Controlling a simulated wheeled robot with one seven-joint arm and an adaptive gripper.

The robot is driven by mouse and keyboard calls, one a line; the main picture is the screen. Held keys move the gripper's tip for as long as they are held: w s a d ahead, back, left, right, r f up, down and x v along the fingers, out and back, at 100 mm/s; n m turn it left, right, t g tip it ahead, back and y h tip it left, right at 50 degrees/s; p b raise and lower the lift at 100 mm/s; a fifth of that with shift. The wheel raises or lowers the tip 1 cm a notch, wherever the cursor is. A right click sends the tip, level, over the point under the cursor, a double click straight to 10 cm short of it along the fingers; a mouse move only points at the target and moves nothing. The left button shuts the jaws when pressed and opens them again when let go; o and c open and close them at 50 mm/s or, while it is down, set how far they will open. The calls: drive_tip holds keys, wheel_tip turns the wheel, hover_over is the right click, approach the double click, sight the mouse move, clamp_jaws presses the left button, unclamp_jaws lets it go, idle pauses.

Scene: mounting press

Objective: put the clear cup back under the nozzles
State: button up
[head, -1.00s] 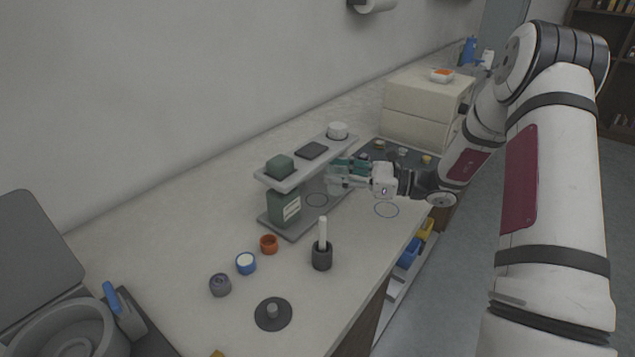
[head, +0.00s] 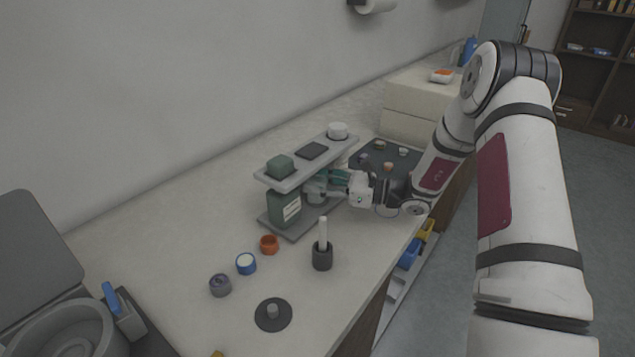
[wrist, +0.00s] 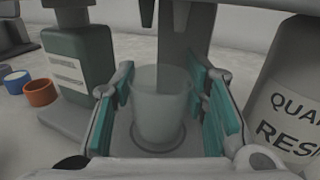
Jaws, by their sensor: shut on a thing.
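The clear cup (wrist: 160,105) stands upright between the teal fingers of my gripper (wrist: 163,108) in the wrist view. My gripper (head: 328,181) is shut on it and reaches from the right under the top plate of the dispensing stand (head: 312,161) in the head view. The cup's bottom appears within or just above a ring marked on the stand's base (head: 291,233); I cannot tell whether it touches. A green bottle (wrist: 82,55) is left of the cup, and a pale labelled bottle (wrist: 290,95) is right.
An orange ring cup (head: 269,244), a blue-rimmed cup (head: 246,263), a purple-grey cup (head: 220,285) and a dark holder with a white rod (head: 322,255) stand in front of the stand. A dark mat (head: 377,150) with small pieces lies behind my gripper.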

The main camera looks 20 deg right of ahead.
drive_tip(key=shift+f, duration=0.15)
drive_tip(key=o, duration=1.1)
